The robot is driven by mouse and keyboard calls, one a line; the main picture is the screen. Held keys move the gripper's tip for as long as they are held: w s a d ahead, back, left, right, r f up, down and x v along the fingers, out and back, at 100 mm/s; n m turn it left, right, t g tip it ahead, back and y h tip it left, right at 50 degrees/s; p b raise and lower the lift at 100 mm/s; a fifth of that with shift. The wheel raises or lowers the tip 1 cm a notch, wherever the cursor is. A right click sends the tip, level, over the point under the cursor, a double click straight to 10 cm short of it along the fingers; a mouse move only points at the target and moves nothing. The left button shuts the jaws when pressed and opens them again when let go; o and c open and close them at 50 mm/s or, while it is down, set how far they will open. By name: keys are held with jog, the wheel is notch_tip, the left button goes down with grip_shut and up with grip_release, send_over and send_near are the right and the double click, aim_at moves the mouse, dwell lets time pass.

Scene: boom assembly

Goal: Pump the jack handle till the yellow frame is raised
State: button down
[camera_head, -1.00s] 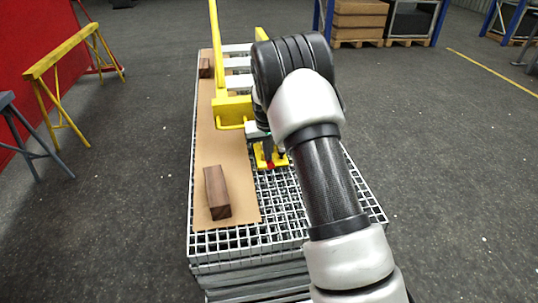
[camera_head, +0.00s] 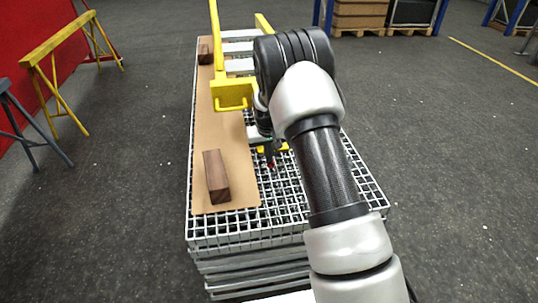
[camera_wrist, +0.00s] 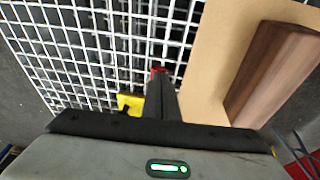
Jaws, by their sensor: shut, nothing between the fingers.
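The yellow frame (camera_head: 232,94) stands over the grating in the head view, with its long beam running away from me. My gripper (camera_head: 269,158) is shut, low over the grating on the near side of the frame. In the wrist view the dark shut fingers (camera_wrist: 160,92) point down at the grating. A small red part (camera_wrist: 158,71) shows at their tip; I cannot tell whether it touches them or is the jack handle's end. A yellow piece (camera_wrist: 130,103), perhaps of the jack, shows beside the fingers. My arm and gripper hide most of the jack.
The grating table (camera_head: 230,240) carries a brown board (camera_head: 227,150). A dark wooden block (camera_head: 216,177) lies on it left of my gripper, and another block (camera_head: 206,53) lies farther off. A yellow trestle (camera_head: 58,48) stands on the floor at the left.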

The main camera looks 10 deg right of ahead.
jog(key=shift+s+f, duration=0.2)
jog(key=shift+f, duration=0.1)
jog(key=s+r+p, duration=0.2)
jog(key=s+r, duration=0.1)
jog(key=r, duration=0.3)
jog(key=s+a+r+p, duration=0.1)
jog(key=s+r+p, duration=0.1)
jog(key=s+r, duration=0.2)
jog(key=shift+a+r, duration=0.25)
jog(key=shift+r, duration=0.7)
